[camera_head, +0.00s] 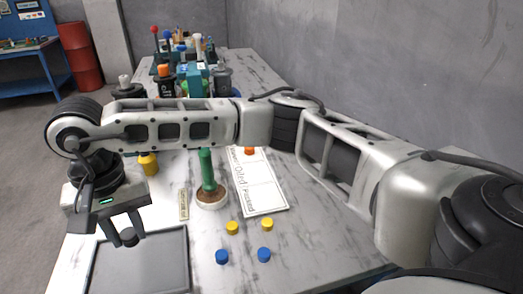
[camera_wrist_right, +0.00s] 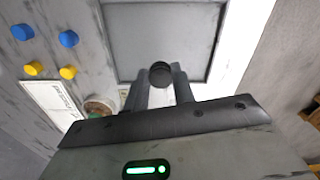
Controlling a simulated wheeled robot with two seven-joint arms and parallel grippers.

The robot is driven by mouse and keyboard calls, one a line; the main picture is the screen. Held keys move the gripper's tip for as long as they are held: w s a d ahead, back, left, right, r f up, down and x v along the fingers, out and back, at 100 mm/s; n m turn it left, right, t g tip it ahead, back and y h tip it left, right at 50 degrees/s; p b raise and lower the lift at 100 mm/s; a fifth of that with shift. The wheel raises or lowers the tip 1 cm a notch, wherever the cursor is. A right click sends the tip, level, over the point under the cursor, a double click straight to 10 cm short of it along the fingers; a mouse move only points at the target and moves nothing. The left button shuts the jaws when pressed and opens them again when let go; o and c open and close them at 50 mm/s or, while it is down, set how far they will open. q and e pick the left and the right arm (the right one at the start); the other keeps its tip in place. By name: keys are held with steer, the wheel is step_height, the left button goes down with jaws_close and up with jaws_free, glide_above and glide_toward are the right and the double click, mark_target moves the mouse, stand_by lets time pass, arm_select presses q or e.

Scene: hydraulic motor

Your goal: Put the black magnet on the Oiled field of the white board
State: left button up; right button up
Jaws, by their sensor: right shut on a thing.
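The black magnet (camera_head: 129,237) is a small dark cylinder held between the fingers of my right gripper (camera_head: 124,228), near the left edge of the table. In the right wrist view, the magnet (camera_wrist_right: 160,72) sits between the two fingertips, with the grey tray behind it. The white board (camera_head: 266,196) lies on the table to the right of my right gripper, well apart from it. Oiled is printed sideways on it, with Packed nearer the front. My left gripper is not in view.
The grey tray (camera_head: 183,262) lies just below and right of my right gripper. A green-handled tool (camera_head: 206,170) stands on a round base between gripper and board. Yellow (camera_head: 267,224) and blue (camera_head: 264,254) magnets lie in front of the board. Several bottles and tools fill the back.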

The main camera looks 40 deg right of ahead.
steer(key=w+d+r+m+p, duration=0.1)
steer(key=w+d+r+m, duration=0.3)
steer(key=m, duration=0.7)
steer(key=w+d+r+m+p, duration=0.1)
steer(key=w+d+m, duration=0.45)
steer(key=m, duration=0.65)
steer(key=m+p, duration=0.2)
steer(key=m, duration=1.7)
glide_above(256, 173)
steer(key=f, duration=0.5)
steer(key=shift+w+a+f, duration=0.25)
steer(key=shift+w+a, duration=0.15)
steer(key=shift+s+d+f, duration=0.25)
steer(key=shift+d+f, duration=0.1)
steer(key=shift+f, duration=0.15)
step_height(256, 173, down, 3)
steer(key=shift+s+d+f, duration=0.1)
steer(key=shift+d, duration=0.05)
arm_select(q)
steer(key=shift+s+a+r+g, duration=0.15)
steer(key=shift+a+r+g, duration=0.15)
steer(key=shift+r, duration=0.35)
arm_select(e)
steer(key=shift+f, duration=0.15)
